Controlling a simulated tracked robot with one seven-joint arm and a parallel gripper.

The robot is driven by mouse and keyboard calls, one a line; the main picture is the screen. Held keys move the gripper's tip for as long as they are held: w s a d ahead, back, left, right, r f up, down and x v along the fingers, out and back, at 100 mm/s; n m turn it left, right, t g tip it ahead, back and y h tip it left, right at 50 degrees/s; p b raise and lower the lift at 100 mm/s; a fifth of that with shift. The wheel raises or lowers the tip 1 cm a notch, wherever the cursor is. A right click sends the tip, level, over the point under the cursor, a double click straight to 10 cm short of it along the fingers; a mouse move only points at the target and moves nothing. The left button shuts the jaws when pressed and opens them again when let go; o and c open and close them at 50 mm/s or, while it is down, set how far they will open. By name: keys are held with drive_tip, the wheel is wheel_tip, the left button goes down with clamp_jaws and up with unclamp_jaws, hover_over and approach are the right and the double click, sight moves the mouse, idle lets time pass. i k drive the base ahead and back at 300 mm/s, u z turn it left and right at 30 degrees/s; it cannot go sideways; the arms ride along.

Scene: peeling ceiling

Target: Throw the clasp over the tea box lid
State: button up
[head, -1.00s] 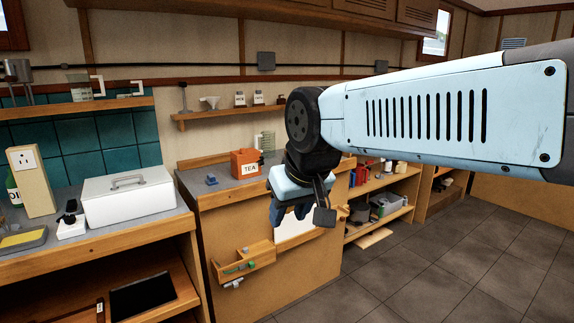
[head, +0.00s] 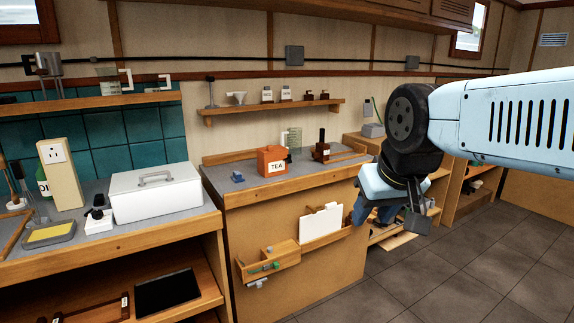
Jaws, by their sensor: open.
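The orange tea box (head: 271,162) with a white TEA label stands on the grey top of the middle counter. Its lid is on top; the clasp is too small to make out. My gripper (head: 362,212) hangs at the end of my arm, to the right of and lower in the picture than the tea box. It is well apart from the box, in front of the counter's right end. The jaws are open and I see nothing between them.
A small blue object (head: 237,177) lies left of the tea box. A clear measuring jug (head: 294,140) and a dark brown grinder-like object (head: 321,150) stand behind and right. A wall shelf (head: 275,110) runs above. Wooden bins (head: 268,262) stick out from the counter front.

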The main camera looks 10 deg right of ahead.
sight(288, 160)
drive_tip(key=z, duration=0.05)
drive_tip(key=i, duration=1)
drive_tip(key=u, duration=0.1)
